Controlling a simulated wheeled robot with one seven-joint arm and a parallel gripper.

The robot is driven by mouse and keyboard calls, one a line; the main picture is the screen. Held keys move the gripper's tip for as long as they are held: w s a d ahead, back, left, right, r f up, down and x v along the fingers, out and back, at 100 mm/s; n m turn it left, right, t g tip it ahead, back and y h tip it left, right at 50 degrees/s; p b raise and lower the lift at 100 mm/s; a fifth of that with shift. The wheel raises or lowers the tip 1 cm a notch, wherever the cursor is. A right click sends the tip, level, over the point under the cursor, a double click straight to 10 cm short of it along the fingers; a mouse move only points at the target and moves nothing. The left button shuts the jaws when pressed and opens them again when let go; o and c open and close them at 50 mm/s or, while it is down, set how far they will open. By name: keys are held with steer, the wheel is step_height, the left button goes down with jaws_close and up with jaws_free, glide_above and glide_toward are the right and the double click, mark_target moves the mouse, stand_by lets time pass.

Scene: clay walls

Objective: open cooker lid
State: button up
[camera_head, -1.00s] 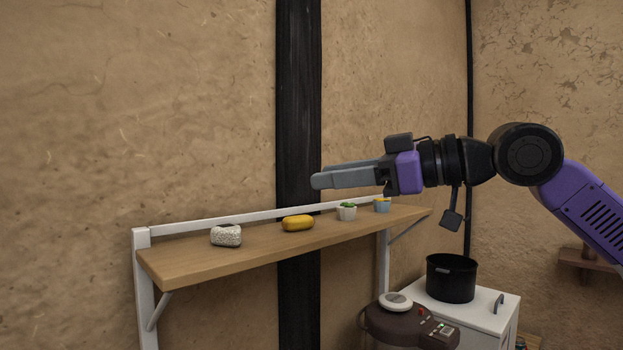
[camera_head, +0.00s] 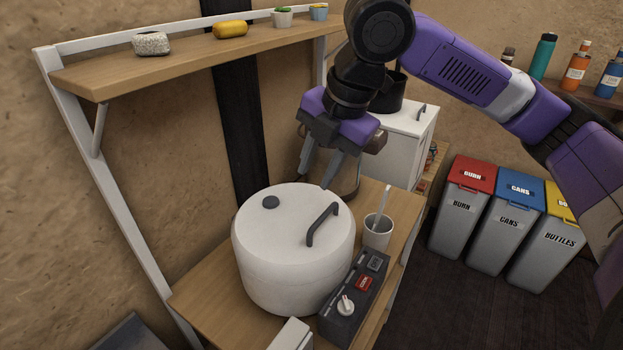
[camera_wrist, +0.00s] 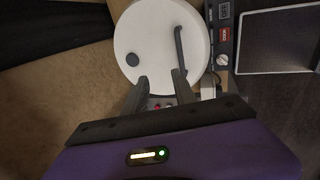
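The white round cooker (camera_head: 290,265) stands on the wooden counter with its white lid (camera_head: 285,215) closed on top. The lid has a dark bar handle (camera_head: 322,224) and a dark round spot. A dark control panel (camera_head: 352,300) with a red button and a white knob is at its front. My gripper (camera_head: 318,170) is open and empty, pointing down above and behind the lid, apart from the handle. In the wrist view the fingertips (camera_wrist: 160,82) are spread near the lid's (camera_wrist: 155,45) edge, and the handle (camera_wrist: 179,48) lies ahead of the right finger.
A cup (camera_head: 377,232) with a utensil stands right of the cooker. A wooden shelf (camera_head: 190,58) with small items hangs on the wall. A black pot (camera_head: 388,92) stands on a white cabinet (camera_head: 405,140) behind my gripper. Labelled bins (camera_head: 500,222) stand at right.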

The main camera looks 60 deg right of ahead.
steer(key=shift+x, duration=1.8)
jaws_close()
jaws_free()
steer(key=v, duration=0.8)
